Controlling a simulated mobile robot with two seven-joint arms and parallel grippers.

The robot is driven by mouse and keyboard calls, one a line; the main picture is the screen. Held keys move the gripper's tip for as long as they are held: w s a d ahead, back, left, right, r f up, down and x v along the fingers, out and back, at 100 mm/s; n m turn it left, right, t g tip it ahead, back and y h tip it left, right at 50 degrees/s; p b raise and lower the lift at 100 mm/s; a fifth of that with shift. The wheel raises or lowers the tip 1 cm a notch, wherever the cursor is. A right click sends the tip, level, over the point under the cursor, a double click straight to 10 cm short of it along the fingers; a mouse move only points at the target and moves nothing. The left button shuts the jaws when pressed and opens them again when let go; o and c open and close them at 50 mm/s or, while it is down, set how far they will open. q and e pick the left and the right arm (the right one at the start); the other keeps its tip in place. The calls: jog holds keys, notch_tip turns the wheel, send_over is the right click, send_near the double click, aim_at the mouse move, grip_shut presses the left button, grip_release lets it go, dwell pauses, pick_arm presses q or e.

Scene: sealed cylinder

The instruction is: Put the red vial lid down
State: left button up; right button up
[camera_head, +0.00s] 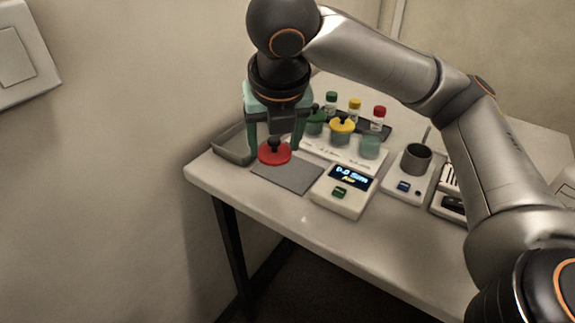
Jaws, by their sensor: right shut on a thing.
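The red vial lid (268,157) is a flat red disc with a black knob on top. It is at or just above the left end of a grey mat (288,176) on the table. My right gripper (275,147) points down over it from above, a green finger on either side, and is shut on the lid. I cannot tell whether the lid touches the mat. A pale green cup (370,147) without a lid stands in a white rack (335,154), beside cups with a yellow lid (342,125) and a green lid (314,115). My left gripper is not in view.
A grey tray (232,149) is close on the left. A small device with a display (346,190) stands right of the mat. Capped vials, one with a red cap (379,112), stand behind the rack. A device with a dark pot (416,158) is further right.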

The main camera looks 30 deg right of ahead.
jog(key=b, duration=0.2)
send_near(287, 168)
jog(key=shift+w+a, duration=0.35)
jog(key=shift+w+d+f, duration=0.3)
jog(key=shift+f, duration=0.1)
jog(key=x, duration=0.1)
jog(key=b+x, duration=0.1)
jog(key=x, duration=0.2)
jog(key=shift+s+d+f, duration=0.25)
jog(key=shift+f, duration=0.3)
